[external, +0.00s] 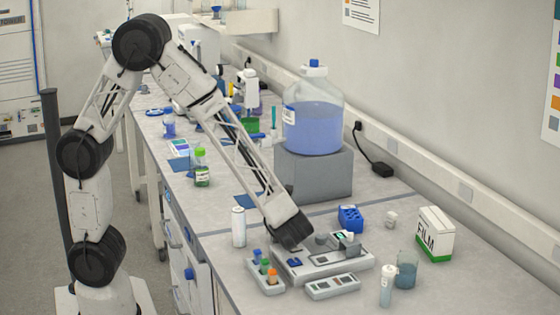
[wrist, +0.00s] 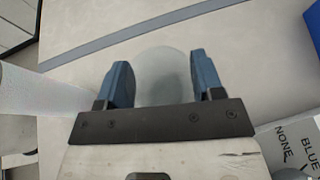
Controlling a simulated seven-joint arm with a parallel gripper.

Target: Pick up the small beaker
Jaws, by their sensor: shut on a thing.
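A small clear, round-looking beaker (wrist: 165,68) is between the two blue fingers of my gripper (wrist: 163,80) in the wrist view. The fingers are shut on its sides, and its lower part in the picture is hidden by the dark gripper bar. In the external view my gripper (external: 290,230) is low over the bench, just behind the grey device. Its fingers and the held beaker are hidden there by the arm's end. I cannot tell whether the beaker touches the bench.
A white cylinder (external: 238,226) stands close on the left. The grey device (external: 335,262) is in front, with a vial rack (external: 265,273) beside it. A blue rack (external: 350,218), film box (external: 435,235) and beaker of blue liquid (external: 406,270) are right. A large bottle (external: 313,125) stands behind.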

